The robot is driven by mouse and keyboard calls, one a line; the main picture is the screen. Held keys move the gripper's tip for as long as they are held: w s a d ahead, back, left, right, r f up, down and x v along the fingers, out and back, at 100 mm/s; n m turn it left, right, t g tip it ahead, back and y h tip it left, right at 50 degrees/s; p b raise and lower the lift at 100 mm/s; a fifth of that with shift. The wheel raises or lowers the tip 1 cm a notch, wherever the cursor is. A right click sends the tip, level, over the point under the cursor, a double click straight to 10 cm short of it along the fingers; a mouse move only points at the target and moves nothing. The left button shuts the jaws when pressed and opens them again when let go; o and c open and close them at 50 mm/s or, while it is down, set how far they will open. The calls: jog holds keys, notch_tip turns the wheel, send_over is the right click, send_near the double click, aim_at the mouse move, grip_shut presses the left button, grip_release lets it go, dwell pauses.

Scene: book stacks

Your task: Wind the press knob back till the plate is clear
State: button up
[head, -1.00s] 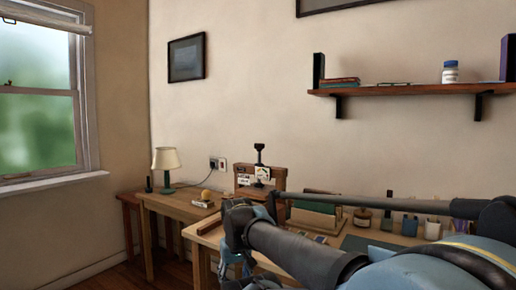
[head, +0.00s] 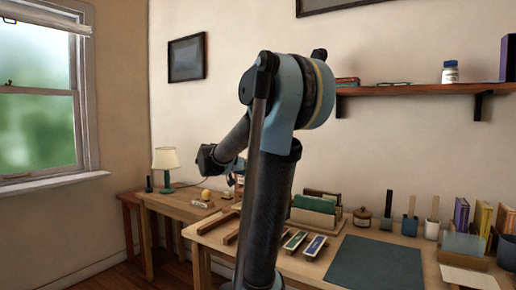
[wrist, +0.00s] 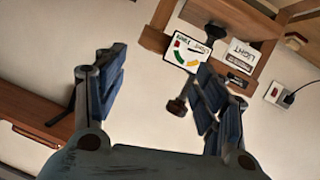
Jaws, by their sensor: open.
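The press shows inverted in the wrist view, with a wooden frame (wrist: 158,28), a dark knob (wrist: 176,107) on a thin shaft, and a dark plate (wrist: 215,32) at the shaft's other end. A white card (wrist: 188,45) with red, yellow and green marks covers part of the shaft. My gripper (wrist: 160,65) is open and empty, its blue-padded fingers spread. The knob appears between the fingers, closer to the right one; I cannot tell its depth or whether they touch. In the head view my arm hides most of the press.
A lamp (head: 165,160) stands on the side table at the left. The bench holds a file box (head: 314,212), coloured strips, a dark mat (head: 375,267), a lidded pot (head: 362,217) and books at the right. A wall shelf (head: 420,89) is above.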

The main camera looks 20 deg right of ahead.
jog(key=w+a+r+m+t+h, duration=0.2)
jog(key=w+r+t+h, duration=0.1)
jog(key=w+r, duration=0.65)
jog(key=x, duration=0.6)
jog(key=w+f+x, duration=0.1)
jog(key=x, duration=0.5)
jog(key=a+x, duration=0.1)
jog(key=x, duration=0.5)
jog(key=shift+w+d+f, duration=0.1)
jog(key=shift+w+f, duration=0.15)
jog(key=shift+w, duration=0.1)
jog(key=shift+c, duration=0.5)
jog(key=c, duration=0.9)
